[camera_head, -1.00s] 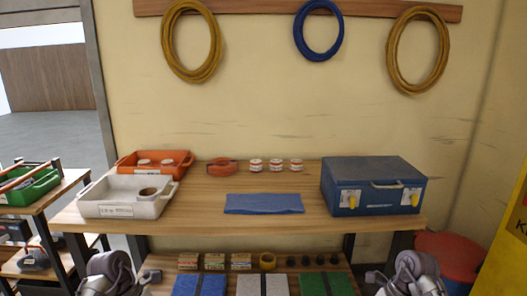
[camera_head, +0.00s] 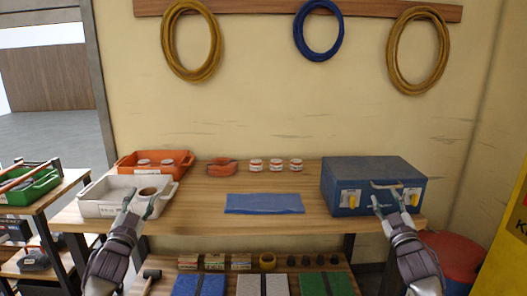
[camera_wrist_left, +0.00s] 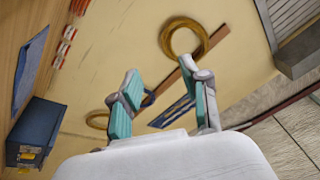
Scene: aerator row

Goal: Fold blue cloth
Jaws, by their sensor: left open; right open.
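The blue cloth (camera_head: 264,204) lies flat on the wooden table near its front edge, as a wide, shallow strip. It also shows in the left wrist view (camera_wrist_left: 27,72). My left gripper (camera_head: 141,202) is open and empty, in front of the white tray and left of the cloth. Its teal-padded fingers stand apart in the left wrist view (camera_wrist_left: 166,103). My right gripper (camera_head: 391,203) is open and empty, in front of the blue case and right of the cloth. Neither gripper touches the cloth.
The white tray (camera_head: 100,208) and an orange tray (camera_head: 182,160) stand at the table's left. The blue case (camera_head: 350,175) stands at the right. The table (camera_head: 205,215) is bare around the cloth.

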